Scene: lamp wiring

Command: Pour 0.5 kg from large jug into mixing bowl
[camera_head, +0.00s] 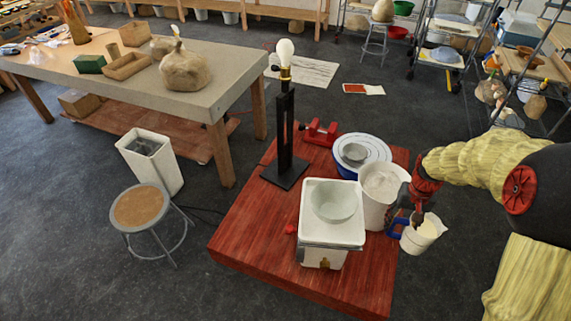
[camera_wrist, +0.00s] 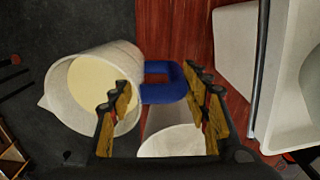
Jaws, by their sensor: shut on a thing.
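My gripper (camera_head: 416,208) is shut on the jug's handle; in the wrist view the blue handle (camera_wrist: 165,82) shows between my fingers (camera_wrist: 163,98). The mixing bowl (camera_head: 333,201), pale grey-green, stands on a white scale (camera_head: 314,240) left of the jug. Its inside looks empty, and its edge shows in the wrist view (camera_wrist: 311,80).
A white bucket (camera_head: 376,212) with pale contents stands between scale and jug. Behind are a small grey bowl (camera_head: 355,152) on a blue-rimmed round (camera_head: 374,148), a red tool (camera_head: 320,133) and a lamp stand with bulb (camera_head: 286,125). The red table's (camera_head: 250,235) front left is clear.

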